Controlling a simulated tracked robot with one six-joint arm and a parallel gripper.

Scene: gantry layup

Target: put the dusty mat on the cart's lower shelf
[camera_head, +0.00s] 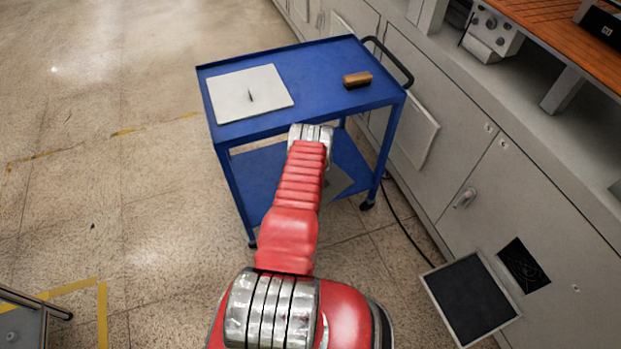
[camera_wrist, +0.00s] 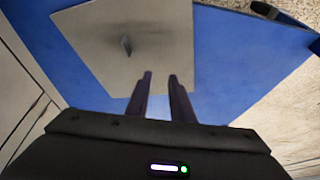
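The blue cart has a top shelf (camera_head: 312,72) and a lower shelf (camera_head: 258,175). A grey mat (camera_head: 337,184) lies on the lower shelf, mostly hidden behind my arm. In the wrist view, what looks like this mat (camera_wrist: 165,40) lies flat on blue, with a small upright dark tab (camera_wrist: 126,45). Another pale square mat (camera_head: 235,98) with a tab lies on the top shelf. I cannot make out dust on either. My gripper (camera_wrist: 160,77) is open and empty, its fingers apart and clear of the tab. The head view hides it behind my arm.
A brown brush-like block (camera_head: 357,79) sits at the top shelf's right end, by the black handle (camera_head: 392,62). Grey cabinets (camera_head: 480,150) stand close along the right. A dark framed panel (camera_head: 469,298) is by their base.

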